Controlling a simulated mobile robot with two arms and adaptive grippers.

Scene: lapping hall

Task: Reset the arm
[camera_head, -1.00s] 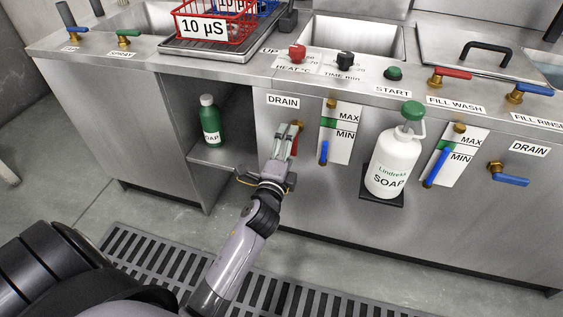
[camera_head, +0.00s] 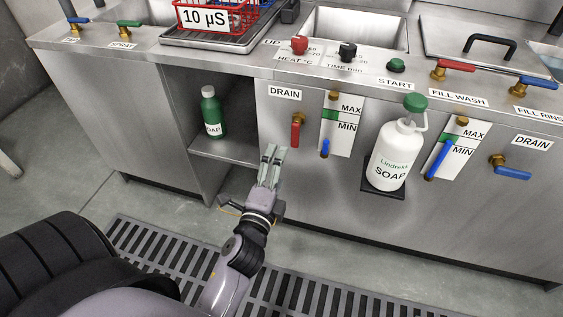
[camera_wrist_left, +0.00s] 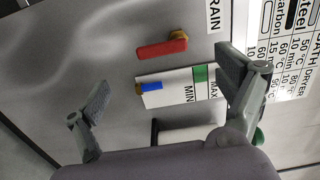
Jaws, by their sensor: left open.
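My left gripper (camera_head: 273,152) is in front of the steel cabinet, below and left of the red drain handle (camera_head: 295,133). Its two fingers are apart with nothing between them; in the left wrist view the left gripper (camera_wrist_left: 165,90) is also spread wide and empty. The red handle hangs straight down from its brass valve under the DRAIN label, clear of the fingers. It also shows in the left wrist view as a red handle (camera_wrist_left: 162,48) beyond the fingers. My right gripper is in neither view.
A white soap bottle (camera_head: 396,156) stands on a small bracket to the right. A green soap bottle (camera_head: 211,114) stands on the open shelf to the left. A level gauge with a blue lever (camera_head: 325,148) is beside the drain handle. A floor grate (camera_head: 160,252) lies below.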

